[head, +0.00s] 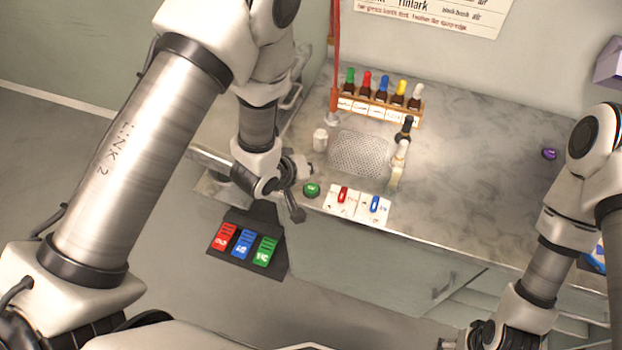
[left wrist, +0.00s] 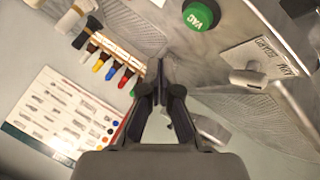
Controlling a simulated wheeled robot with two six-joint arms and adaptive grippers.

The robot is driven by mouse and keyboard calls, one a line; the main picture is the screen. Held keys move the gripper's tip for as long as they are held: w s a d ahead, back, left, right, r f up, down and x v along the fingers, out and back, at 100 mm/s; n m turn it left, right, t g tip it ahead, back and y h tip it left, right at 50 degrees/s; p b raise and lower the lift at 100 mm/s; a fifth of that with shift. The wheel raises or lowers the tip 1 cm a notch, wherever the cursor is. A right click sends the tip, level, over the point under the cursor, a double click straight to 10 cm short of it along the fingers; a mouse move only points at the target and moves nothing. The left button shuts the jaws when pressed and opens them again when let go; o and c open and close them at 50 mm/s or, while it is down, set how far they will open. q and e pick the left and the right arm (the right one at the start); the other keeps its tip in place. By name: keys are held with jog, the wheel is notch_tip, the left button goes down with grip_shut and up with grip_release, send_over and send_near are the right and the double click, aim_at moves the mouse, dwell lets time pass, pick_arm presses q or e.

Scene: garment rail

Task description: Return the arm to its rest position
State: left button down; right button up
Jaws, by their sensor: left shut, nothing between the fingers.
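My left gripper (head: 297,205) hangs over the front edge of a grey bench (head: 470,165), beside a green button (head: 311,190). In the left wrist view its fingers (left wrist: 160,85) are together with nothing between them. The green button, marked VAC, shows there at the top (left wrist: 201,14), apart from the fingers. My left arm spans the left half of the head view. My right arm comes down at the right; only part of its gripper (head: 470,341) shows at the bottom edge, and its fingers are not clear.
A rack (head: 378,107) of several colour-capped bottles stands at the back of the bench. Red, blue and green pedals (head: 242,244) lie below. The bench's right part is mostly clear.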

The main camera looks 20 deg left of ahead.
pick_arm(q)
jog(key=shift+r, duration=0.15)
dwell(0.3)
jog(key=s+a+f+m+g+y+b, duration=0.1)
jog(key=s+a+f+g, duration=0.3)
jog(key=s+f, duration=0.5)
jog(key=s+a+f+m+g+y+b, duration=0.2)
jog(key=s+f, duration=0.7)
jog(key=s, duration=0.7)
jog(key=a+m+g+b, duration=0.1)
jog(key=a+g+b, duration=0.1)
jog(key=a, duration=0.1)
jog(key=shift+f+b, duration=0.3)
jog(key=shift+f, duration=0.1)
jog(key=shift+a, duration=0.1)
